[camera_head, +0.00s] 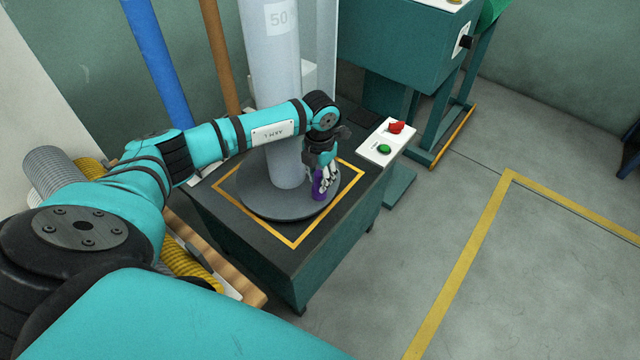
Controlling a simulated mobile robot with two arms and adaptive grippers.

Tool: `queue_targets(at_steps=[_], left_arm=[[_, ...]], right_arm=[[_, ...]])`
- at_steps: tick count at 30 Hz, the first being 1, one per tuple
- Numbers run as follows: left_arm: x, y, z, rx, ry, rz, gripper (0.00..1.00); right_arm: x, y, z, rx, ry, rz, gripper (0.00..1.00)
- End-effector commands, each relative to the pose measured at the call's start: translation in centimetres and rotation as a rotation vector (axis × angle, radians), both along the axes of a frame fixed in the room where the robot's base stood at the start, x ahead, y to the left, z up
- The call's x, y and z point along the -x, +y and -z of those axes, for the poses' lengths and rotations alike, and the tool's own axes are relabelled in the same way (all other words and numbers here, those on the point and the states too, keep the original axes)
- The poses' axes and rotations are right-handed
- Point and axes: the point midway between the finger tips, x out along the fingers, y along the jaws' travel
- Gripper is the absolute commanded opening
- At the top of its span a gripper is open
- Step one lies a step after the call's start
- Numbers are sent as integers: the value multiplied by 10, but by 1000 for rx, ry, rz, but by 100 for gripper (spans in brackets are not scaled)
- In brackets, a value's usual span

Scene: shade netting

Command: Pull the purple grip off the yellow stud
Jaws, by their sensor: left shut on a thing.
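The purple grip (317,187) is low at the front right of the big grey column, above or on the round dark plate at its foot. My left gripper (325,184) reaches down from above, its fingers shut on the purple grip. The fingers cover part of the grip. I cannot make out the yellow stud, and I cannot tell whether the grip still sits on it. My right gripper is not in view.
The grey column (272,60) stands on the round plate (262,208) on a dark-topped green cabinet (335,255). A control box (384,146) with red and green buttons is to the right. Blue (152,55) and brown (218,50) pipes rise behind. Open floor lies right.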

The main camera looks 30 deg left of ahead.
Motion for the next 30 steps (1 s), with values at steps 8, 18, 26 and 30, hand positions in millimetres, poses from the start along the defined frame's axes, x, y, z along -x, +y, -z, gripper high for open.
queue_targets(at_steps=[8,18,26,30], left_arm=[[0,0,-2,0,0,0,0],[0,0,-9,-1,0,0,0],[0,0,-14,0,0,0,0],[0,0,-15,0,0,0,0]], right_arm=[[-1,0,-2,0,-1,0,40],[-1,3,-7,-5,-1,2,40],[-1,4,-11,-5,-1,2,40],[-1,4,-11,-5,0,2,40]])
